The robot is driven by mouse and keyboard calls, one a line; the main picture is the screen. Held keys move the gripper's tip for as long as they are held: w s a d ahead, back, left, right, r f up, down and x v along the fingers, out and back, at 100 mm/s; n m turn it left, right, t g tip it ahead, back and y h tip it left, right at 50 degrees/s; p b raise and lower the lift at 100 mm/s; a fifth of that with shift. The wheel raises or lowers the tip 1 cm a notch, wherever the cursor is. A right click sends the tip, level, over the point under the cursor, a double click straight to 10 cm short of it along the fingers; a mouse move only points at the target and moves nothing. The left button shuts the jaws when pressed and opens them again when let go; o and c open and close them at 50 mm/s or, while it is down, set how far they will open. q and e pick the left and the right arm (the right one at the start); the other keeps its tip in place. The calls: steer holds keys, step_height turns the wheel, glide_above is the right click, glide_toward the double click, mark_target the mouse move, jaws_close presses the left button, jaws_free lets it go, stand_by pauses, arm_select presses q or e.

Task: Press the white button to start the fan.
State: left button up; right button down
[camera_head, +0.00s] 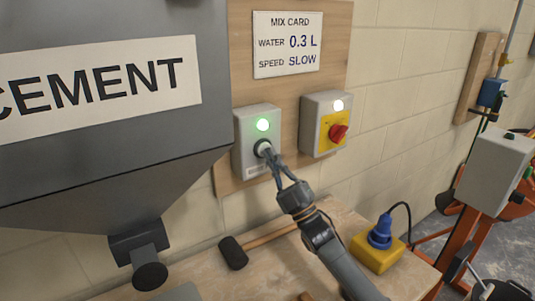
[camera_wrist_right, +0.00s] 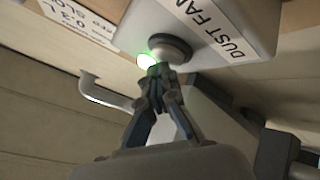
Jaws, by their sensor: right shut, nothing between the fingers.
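The grey dust fan box (camera_head: 243,150) is fixed to the wooden wall board, and its label shows in the wrist view (camera_wrist_right: 232,30). A green lamp (camera_head: 263,125) is lit on its front. Below the lamp is the button's dark round collar (camera_head: 259,146), also in the wrist view (camera_wrist_right: 172,48). My right gripper (camera_head: 268,153) is shut and empty, its fingertips at the collar. My left gripper is not in view.
A second box (camera_head: 310,130) with a red knob (camera_head: 338,133) and a lit white lamp is just right. The cement hopper (camera_head: 130,165) fills the left. A mallet (camera_head: 234,252) and a blue plug on a yellow box (camera_head: 378,255) are on the bench below.

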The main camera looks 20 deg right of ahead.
steer(key=shift+s, duration=0.1)
stand_by(0.4)
steer(key=shift+s, duration=0.2)
steer(key=s+p, duration=0.1)
steer(key=s, duration=0.1)
steer(key=s+p, duration=0.1)
steer(key=s, duration=0.1)
steer(key=s+d+p, duration=0.1)
steer(key=s, duration=0.1)
stand_by(0.4)
stand_by(0.5)
